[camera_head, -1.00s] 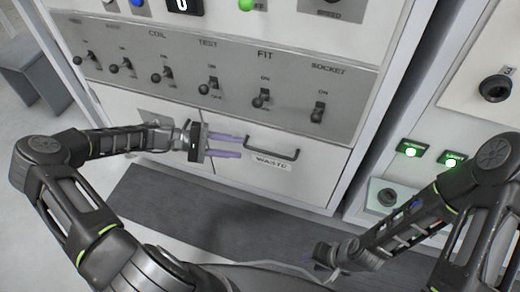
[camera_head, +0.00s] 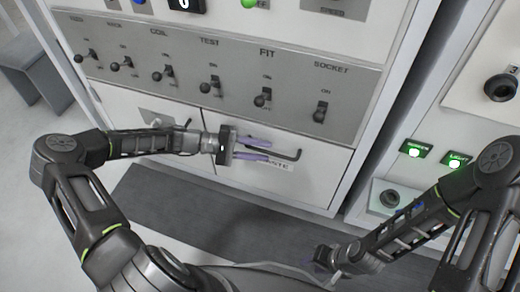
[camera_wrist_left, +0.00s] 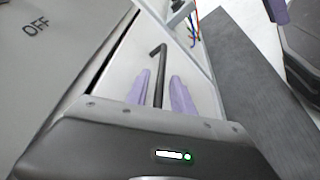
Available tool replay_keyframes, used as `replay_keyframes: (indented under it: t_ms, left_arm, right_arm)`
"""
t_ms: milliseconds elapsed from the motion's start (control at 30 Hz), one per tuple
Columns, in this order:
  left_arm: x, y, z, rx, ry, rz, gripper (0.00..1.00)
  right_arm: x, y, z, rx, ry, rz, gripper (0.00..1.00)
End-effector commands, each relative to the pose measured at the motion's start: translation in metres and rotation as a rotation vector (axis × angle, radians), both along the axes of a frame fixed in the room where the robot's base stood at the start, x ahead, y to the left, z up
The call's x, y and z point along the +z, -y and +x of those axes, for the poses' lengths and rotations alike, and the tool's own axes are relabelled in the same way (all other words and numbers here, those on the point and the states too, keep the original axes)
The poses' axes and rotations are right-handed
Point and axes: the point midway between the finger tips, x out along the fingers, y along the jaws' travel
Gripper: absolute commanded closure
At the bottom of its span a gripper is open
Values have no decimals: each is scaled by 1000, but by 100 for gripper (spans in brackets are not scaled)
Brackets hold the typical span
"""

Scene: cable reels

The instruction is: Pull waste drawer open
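The waste drawer (camera_head: 315,182) is a white front low in the cabinet, with a dark bar handle (camera_head: 293,157) and a partly covered label (camera_head: 285,167). Its front looks flush with the cabinet. My left gripper (camera_head: 269,150) is at the handle, with its two purple fingers pointing right along the drawer front. In the left wrist view, the handle (camera_wrist_left: 161,62) runs between the open fingers (camera_wrist_left: 160,92), one on each side; whether either touches it I cannot tell. My right gripper (camera_head: 322,262) hangs low, far from the drawer, its fingers mostly hidden.
A grey panel of toggle switches (camera_head: 185,83) sits right above the drawer. A dark mat (camera_head: 205,215) covers the floor in front. A second cabinet with green lit buttons (camera_head: 414,150) stands at the right. A grey bench (camera_head: 35,70) is at far left.

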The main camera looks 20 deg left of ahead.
Motion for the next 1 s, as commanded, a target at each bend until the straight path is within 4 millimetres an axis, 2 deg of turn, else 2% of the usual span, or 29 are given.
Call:
replay_keyframes:
  t_ms: [33,333,1000]
  left_arm:
    - [0,0,0,0,0,0,76]
    - [0,0,0,0,0,0,100]
    - [0,-1,0,1,0,1,100]
  right_arm:
    - [0,0,0,0,0,0,64]
    - [0,0,0,0,0,0,64]
    - [0,0,0,0,0,0,64]
